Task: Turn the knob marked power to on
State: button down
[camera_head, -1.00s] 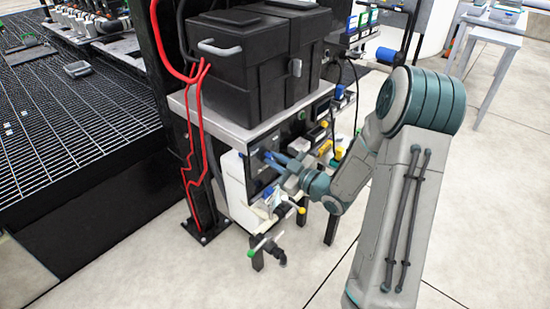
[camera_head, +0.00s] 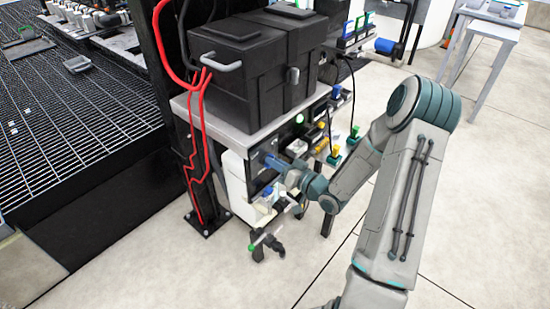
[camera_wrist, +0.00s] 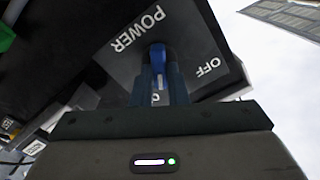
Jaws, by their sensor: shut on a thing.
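Part of another white letter shows between my fingers, and the rest of that label is hidden. My gripper (camera_wrist: 160,80) is shut on the knob, with one finger on each side of it. In the head view my gripper (camera_head: 272,162) reaches the dark front panel (camera_head: 258,172) below the shelf. The knob itself is too small and too covered to make out there.
A large black box (camera_head: 250,70) stands on the shelf (camera_head: 235,135) above the panel. Red cables (camera_head: 196,150) hang at its left. Open floor lies to the right.

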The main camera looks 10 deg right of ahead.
jog(key=shift+m+p, duration=0.75)
jog(key=shift+m, duration=0.55)
jog(key=shift+f, duration=0.1)
jog(key=c, duration=1.4)
grip_release()
jog(key=shift+d, duration=0.1)
jog(key=shift+c, duration=0.2)
jog(key=v, duration=1.4)
jog(key=shift+p, duration=0.45)
